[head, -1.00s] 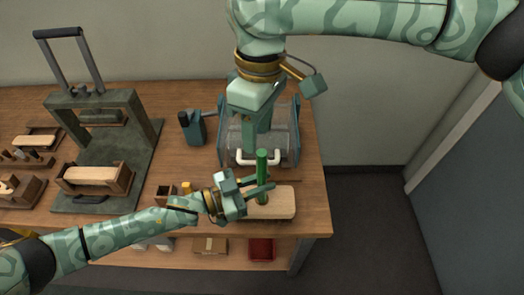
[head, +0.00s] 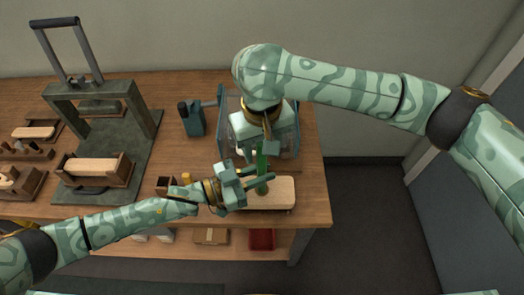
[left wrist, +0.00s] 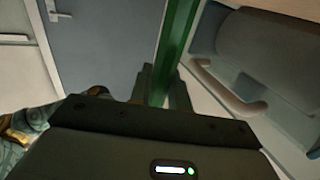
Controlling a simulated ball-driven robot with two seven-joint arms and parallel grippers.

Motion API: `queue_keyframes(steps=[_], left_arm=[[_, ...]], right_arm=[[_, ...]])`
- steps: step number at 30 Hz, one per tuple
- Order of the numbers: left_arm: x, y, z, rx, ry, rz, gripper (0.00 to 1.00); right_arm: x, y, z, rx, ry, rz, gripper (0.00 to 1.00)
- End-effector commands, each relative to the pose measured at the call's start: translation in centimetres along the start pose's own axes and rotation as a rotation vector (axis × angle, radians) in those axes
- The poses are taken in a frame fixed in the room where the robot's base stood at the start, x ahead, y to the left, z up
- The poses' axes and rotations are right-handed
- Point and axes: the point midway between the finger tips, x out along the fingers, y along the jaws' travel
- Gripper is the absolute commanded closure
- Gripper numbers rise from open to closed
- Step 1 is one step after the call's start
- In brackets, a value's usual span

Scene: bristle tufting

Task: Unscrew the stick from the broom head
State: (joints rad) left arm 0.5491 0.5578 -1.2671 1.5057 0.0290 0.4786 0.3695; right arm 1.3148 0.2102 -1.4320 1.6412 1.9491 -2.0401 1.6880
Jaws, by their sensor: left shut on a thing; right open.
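The green stick (head: 262,160) stands upright at the broom head, a pale wooden block (head: 280,194) lying at the table's front right. My left gripper (head: 264,182) is shut on the stick, just above the block. In the left wrist view the stick (left wrist: 178,45) passes between the dark fingertips (left wrist: 160,85). My right gripper (head: 258,150) is open and points down at the top of the stick from above. Its fingers are partly hidden, so I cannot tell whether they touch the stick.
A machine with a clear cover and pale handle (head: 226,105) stands right behind the broom head. A blue-grey clamp device (head: 194,118) and a press (head: 62,110) stand to the left. The table (head: 318,190) ends just right of the block.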

Motion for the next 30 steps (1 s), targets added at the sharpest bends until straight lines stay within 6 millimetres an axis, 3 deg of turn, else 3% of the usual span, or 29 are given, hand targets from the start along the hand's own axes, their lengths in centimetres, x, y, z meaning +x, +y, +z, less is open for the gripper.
queue_keyframes(steps=[6, 15, 20, 26, 30], left_arm=[[0.0, 0.0, 0.0, 0.000, -0.001, 0.000, 1.00], [0.0, 0.0, 0.0, 0.000, -0.001, 0.000, 1.00], [0.0, 0.0, 0.0, 0.000, -0.001, 0.000, 1.00], [0.0, 0.0, 0.0, 0.000, -0.001, -0.001, 1.00], [0.0, 0.0, 0.1, 0.000, -0.001, -0.001, 1.00]], right_arm=[[2.1, 0.0, 0.0, -0.001, 0.000, -0.001, 0.55], [2.3, 0.0, 0.0, -0.001, 0.001, 0.000, 0.55], [2.3, 0.0, 0.0, -0.001, 0.001, 0.000, 1.00], [2.2, 0.1, -0.1, -0.030, 0.001, 0.000, 1.00], [2.2, 0.1, -0.1, -0.278, 0.003, 0.003, 1.00]])
